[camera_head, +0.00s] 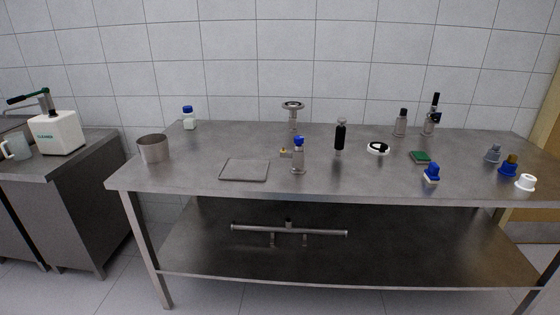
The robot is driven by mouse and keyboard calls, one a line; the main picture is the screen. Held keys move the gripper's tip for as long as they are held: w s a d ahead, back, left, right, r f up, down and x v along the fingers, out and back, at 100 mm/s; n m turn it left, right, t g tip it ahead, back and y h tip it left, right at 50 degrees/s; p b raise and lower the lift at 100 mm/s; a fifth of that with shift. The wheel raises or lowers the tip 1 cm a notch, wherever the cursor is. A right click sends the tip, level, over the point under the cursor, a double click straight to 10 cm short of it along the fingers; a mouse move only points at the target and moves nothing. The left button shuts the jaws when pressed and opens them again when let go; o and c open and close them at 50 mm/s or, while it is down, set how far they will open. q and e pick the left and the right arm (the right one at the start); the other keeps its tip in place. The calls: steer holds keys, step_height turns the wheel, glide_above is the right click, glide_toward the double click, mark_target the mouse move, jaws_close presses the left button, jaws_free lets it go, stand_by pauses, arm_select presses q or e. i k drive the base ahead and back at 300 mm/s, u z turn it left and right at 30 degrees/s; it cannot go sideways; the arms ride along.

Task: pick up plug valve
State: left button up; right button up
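I cannot tell for sure which small part is the plug valve. A steel fitting with a blue top and a brass side port (298,160) stands upright on the steel table (210,182), right of the flat tray. A steel part with a black handle (340,136) stands to its right and farther back. Neither of my grippers shows in this view.
A steel pot (153,149) and a flat tray (244,170) are on the left half. A round-topped stand (293,113) is at the back. A green pad (420,157) and several small parts are at right. A pipe assembly (289,231) lies on the lower shelf.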

mark_target(296, 167)
steer(key=u, duration=0.65)
steer(key=i, duration=1.45)
steer(key=z, duration=0.7)
